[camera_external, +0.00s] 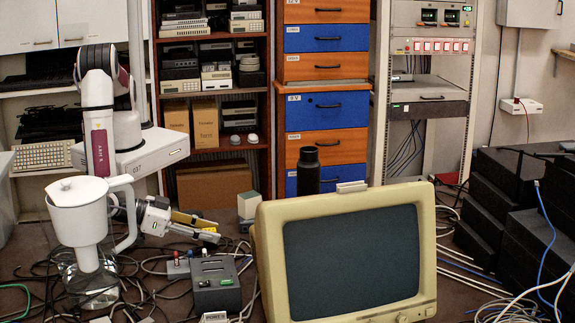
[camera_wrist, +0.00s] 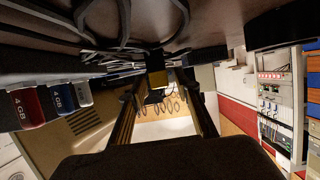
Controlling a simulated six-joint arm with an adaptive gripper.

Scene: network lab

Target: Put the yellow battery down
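My gripper (camera_external: 207,230) is at the left in the external view, above the cable-covered bench and pointing right. Its two fingers are apart. A yellow strip (camera_external: 188,217) lies along its upper finger; I cannot tell whether this is the battery or part of the finger. In the wrist view my gripper (camera_wrist: 163,84) has one finger at each side, with a black and yellow block (camera_wrist: 158,77) around the fingertips. This may be the yellow battery. Whether the fingers touch it or it sits beyond them is unclear. No other yellow battery can be made out.
A white jug (camera_external: 80,205) stands left of my gripper. A cream monitor (camera_external: 345,250) stands to the right. A grey box (camera_external: 215,288) sits in front, among many cables. Several memory sticks, one of them red (camera_wrist: 27,105), show at left in the wrist view.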

